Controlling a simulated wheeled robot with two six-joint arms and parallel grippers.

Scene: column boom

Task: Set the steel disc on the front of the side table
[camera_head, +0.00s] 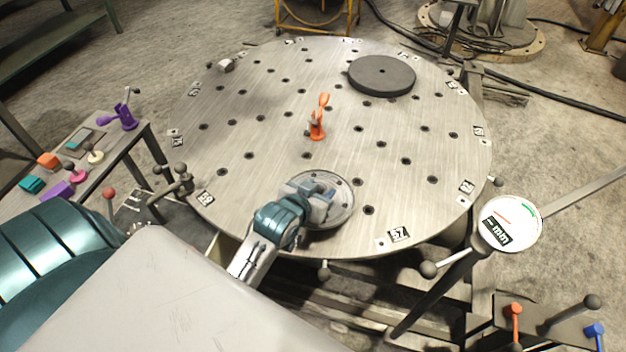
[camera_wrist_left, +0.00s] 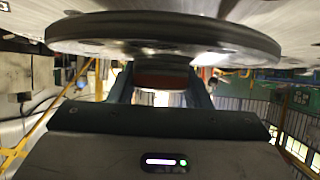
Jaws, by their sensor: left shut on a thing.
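The steel disc (camera_head: 344,208) is a flat grey round plate near the front edge of the large round table (camera_head: 250,130). My left gripper (camera_head: 318,198) is over the disc and shut on it. In the left wrist view the disc (camera_wrist_left: 165,38) spans the top, edge-on, with the gripper fingers (camera_wrist_left: 165,85) against it. I cannot tell whether the disc touches the tabletop. The side table (camera_head: 112,168) stands at the left with small coloured items on it; its front is partly hidden by my arm. My right gripper is not in view.
A dark round plate (camera_head: 382,75) lies at the back of the round table. An orange clamp (camera_head: 318,120) stands near its middle. A purple clamp (camera_head: 122,115) stands on the side table's far end. A dial gauge (camera_head: 512,224) is at the right.

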